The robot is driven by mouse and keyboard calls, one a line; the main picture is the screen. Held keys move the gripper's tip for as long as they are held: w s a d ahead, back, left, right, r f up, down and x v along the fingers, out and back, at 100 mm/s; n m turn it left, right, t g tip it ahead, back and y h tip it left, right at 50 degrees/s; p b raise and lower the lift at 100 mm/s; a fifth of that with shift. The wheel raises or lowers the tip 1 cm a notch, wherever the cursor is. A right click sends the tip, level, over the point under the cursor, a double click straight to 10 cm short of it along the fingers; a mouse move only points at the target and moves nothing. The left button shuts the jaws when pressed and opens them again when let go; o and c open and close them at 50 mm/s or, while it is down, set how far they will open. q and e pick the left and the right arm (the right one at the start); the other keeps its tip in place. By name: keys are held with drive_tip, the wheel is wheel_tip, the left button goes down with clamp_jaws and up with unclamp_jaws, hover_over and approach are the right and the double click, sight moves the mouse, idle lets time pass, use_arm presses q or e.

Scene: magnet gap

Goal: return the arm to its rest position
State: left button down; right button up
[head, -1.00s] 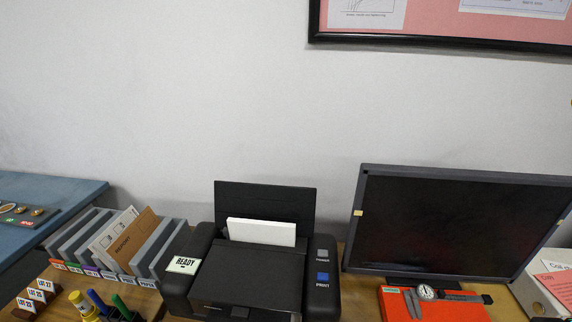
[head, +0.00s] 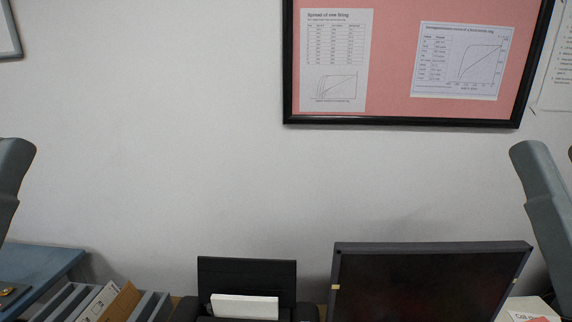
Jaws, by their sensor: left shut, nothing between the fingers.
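A grey link of my left arm (head: 12,165) shows at the left edge, raised in front of the wall. A grey link of my right arm (head: 545,205) shows at the right edge, also raised. Neither gripper's fingers are in the picture, so what they do is hidden. Both visible links are apart from the desk objects.
Low in the view stand a black printer (head: 247,272) with white paper (head: 244,307), a dark monitor (head: 425,290), file holders (head: 150,307) and a blue table (head: 40,262). A framed pink board (head: 390,60) hangs above. The middle before the wall is free.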

use_arm(q)
wheel_tip(320, 180, up, 37)
drive_tip(key=p, duration=3.4)
use_arm(e)
wheel_tip(320, 180, up, 37)
use_arm(q)
wheel_tip(320, 180, down, 38)
drive_tip(key=b, duration=3.7)
drive_tip(key=shift+r+b, duration=0.2)
drive_tip(key=shift+b, duration=0.2)
use_arm(e)
wheel_tip(320, 180, down, 37)
drive_tip(key=shift+f, duration=0.2)
drive_tip(key=shift+s, duration=0.1)
drive_tip(key=shift+c, duration=0.2)
